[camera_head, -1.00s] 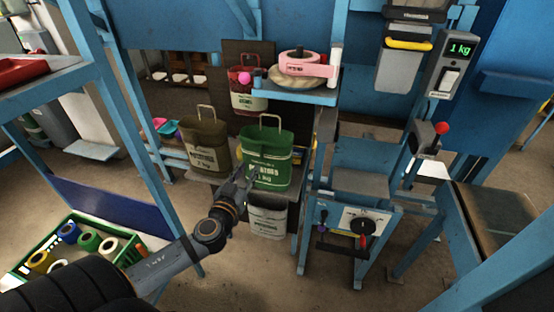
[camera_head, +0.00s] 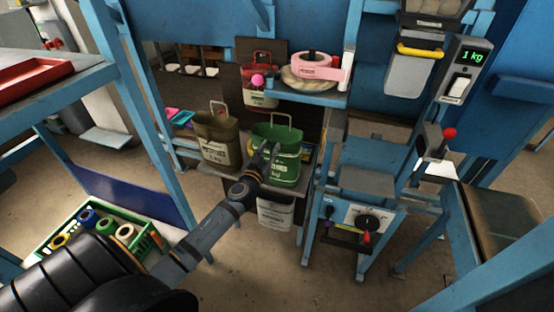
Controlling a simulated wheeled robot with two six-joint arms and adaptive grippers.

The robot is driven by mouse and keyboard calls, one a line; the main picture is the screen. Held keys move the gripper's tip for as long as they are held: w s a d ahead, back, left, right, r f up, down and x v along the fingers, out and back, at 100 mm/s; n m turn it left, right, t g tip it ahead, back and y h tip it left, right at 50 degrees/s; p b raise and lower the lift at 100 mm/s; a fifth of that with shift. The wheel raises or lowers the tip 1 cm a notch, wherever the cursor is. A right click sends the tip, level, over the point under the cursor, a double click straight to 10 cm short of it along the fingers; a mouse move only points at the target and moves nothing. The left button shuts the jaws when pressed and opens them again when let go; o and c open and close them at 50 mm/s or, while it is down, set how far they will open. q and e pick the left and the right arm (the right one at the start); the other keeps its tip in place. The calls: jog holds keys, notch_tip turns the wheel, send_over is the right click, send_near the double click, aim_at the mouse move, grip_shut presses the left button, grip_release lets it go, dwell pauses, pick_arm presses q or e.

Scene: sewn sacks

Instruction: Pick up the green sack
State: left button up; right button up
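The green sack (camera_head: 289,140) with a pale loop handle stands upright on a small shelf in the middle of the view. My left gripper (camera_head: 270,148) is in front of the sack's face and overlaps it in the picture. Its two fingers look spread apart, with nothing seen between them but the sack behind. Whether the fingertips touch the sack I cannot tell. The gripper hides part of the sack's label. My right gripper is not in view.
An olive sack (camera_head: 217,140) stands just left of the green one. A red sack (camera_head: 260,97) is behind, beside a shelf with a pink tape roll (camera_head: 318,66). A white sack (camera_head: 276,213) is below. A green crate (camera_head: 151,243) of rolls stands lower left.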

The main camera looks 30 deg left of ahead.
pick_arm(q)
jog(key=shift+s, duration=0.15)
jog(key=shift+c, duration=1.3)
grip_shut()
jog(key=shift+r, duration=0.15)
jog(key=shift+w+r, duration=0.15)
jog(key=shift+w, duration=0.05)
